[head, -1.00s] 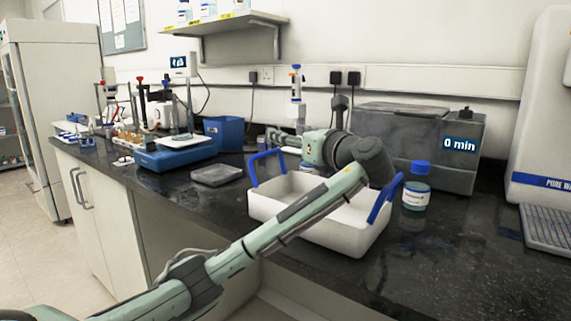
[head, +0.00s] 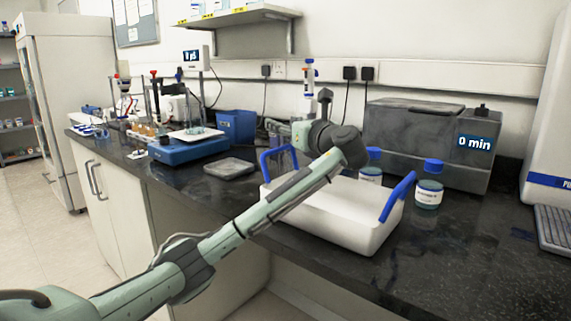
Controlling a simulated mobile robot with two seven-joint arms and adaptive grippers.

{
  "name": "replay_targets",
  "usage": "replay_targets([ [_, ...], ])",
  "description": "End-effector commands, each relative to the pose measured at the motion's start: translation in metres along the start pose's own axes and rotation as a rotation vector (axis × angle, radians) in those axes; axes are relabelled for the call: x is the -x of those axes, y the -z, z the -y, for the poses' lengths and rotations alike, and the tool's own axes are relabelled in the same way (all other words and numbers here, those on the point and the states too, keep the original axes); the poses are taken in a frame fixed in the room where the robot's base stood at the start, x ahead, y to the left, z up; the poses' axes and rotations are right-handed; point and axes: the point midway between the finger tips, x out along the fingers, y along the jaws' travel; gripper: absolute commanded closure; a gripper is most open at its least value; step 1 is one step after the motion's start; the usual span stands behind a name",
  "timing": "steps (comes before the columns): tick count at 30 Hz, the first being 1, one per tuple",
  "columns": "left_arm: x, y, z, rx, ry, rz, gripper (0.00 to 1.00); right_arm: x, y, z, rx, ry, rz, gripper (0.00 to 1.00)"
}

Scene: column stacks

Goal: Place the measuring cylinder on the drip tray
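I cannot make out a measuring cylinder for certain; it may be hidden behind my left arm or too small to tell. The drip tray (head: 553,226) is the slotted grey tray at the right edge, in front of the white water unit. My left gripper (head: 273,127) is small and far off, beyond the white tub, partly hidden by its own wrist. I cannot tell whether its fingers are open or shut, or whether they hold anything. My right gripper is not in view.
A white tub (head: 345,235) with blue handles stands below my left arm. Two blue-capped bottles (head: 429,185) (head: 371,168) stand by it. A grey bath (head: 430,140) is behind. A flat grey tray (head: 230,168) lies left. The front right counter is clear.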

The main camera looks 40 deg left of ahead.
Motion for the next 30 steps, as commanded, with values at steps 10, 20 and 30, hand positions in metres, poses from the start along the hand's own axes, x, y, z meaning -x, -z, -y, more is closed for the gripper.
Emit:
replay_targets([
  [10,0.001,0.0,0.0,0.0,0.0,0.0,0.97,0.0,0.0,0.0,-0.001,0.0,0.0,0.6],
  [20,0.001,-0.001,0.0,0.001,0.0,0.001,1.0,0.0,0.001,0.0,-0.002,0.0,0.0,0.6],
  [30,0.001,-0.023,0.0,0.005,0.0,0.002,1.0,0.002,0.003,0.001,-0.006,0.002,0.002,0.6],
])
